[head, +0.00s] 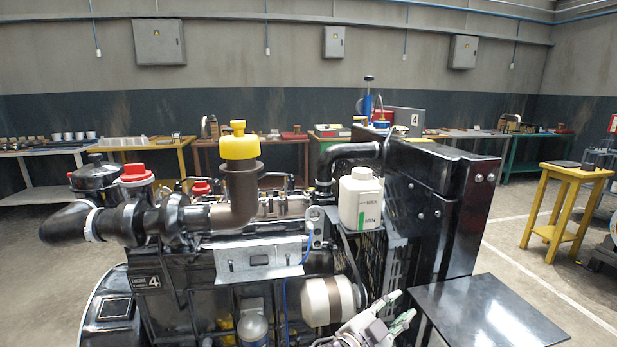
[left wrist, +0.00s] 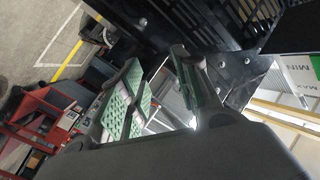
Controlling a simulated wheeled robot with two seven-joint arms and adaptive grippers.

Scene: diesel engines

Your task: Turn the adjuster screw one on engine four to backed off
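My left gripper (head: 403,306) is low at the engine's front right, below the white bottle and beside the black radiator housing. Its green-padded fingers are apart with nothing between them. The left wrist view shows the same open fingers (left wrist: 162,75). My right gripper is not in view.
A white bottle (head: 360,200) and a black radiator housing (head: 432,205) stand above my left gripper. A dark flat panel (head: 488,312) lies to its right. A yellow-capped pipe (head: 239,175) rises mid-engine.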

